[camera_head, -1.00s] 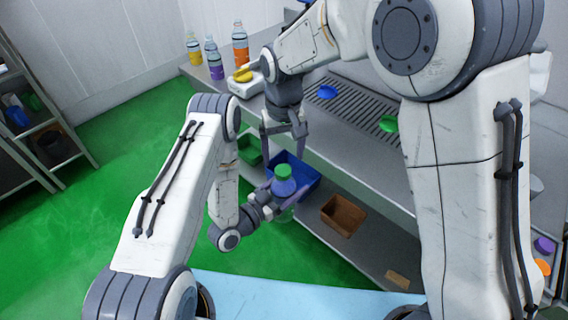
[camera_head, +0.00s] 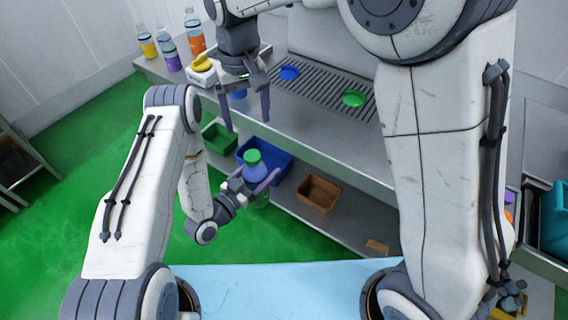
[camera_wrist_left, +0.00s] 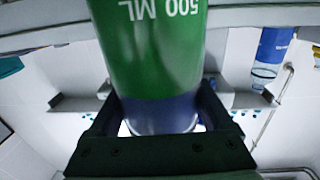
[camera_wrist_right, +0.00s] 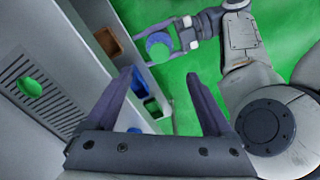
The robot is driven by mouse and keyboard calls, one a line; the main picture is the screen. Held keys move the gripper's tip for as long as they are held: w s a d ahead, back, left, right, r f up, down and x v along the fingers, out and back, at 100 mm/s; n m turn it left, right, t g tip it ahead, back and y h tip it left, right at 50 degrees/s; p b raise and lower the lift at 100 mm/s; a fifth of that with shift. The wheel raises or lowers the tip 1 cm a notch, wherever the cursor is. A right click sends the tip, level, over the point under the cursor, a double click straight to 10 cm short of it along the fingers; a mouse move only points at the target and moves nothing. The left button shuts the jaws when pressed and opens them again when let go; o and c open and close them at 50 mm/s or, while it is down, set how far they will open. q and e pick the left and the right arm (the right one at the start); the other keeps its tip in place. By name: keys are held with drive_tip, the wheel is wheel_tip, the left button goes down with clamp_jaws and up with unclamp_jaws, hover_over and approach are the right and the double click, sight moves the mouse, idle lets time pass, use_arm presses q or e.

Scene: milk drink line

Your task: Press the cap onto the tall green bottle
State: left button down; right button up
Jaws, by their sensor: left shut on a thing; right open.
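The bottle (camera_head: 255,172) is upright in my left gripper (camera_head: 258,184), which is shut on it. Its top (camera_head: 252,156) is green and the part below looks purple-blue. In the left wrist view the bottle (camera_wrist_left: 150,45) fills the upper middle, with a green "500 ML" label and a bluish part between the fingers. Whether the green top is a fully seated cap cannot be told. My right gripper (camera_head: 247,122) is open and empty, above the bottle, fingers pointing down. In the right wrist view the bottle (camera_wrist_right: 158,46) shows beyond the fingertips.
A green disc (camera_head: 354,98) and a blue disc (camera_head: 289,73) lie on the counter's grating. On the lower shelf stand a green bin (camera_head: 219,138), a blue bin (camera_head: 284,170) and a brown bin (camera_head: 319,194). Several bottles (camera_head: 168,53) and a white device (camera_head: 203,72) stand at the counter's far end.

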use_arm(q)
drive_tip(key=shift+r, duration=0.1)
use_arm(e)
drive_tip(key=s+d+n, duration=0.1)
drive_tip(key=s+d, duration=0.2)
drive_tip(key=s, duration=0.4)
drive_tip(key=s+d+f+n, duration=0.1)
drive_tip(key=s+d, duration=0.3)
drive_tip(key=s, duration=0.3)
drive_tip(key=s+d+f+n+y, duration=0.1)
drive_tip(key=s+d, duration=0.2)
drive_tip(key=s, duration=0.5)
drive_tip(key=shift+d+f, duration=0.25)
drive_tip(key=shift+d, duration=0.1)
use_arm(q)
drive_tip(key=shift+a, duration=0.1)
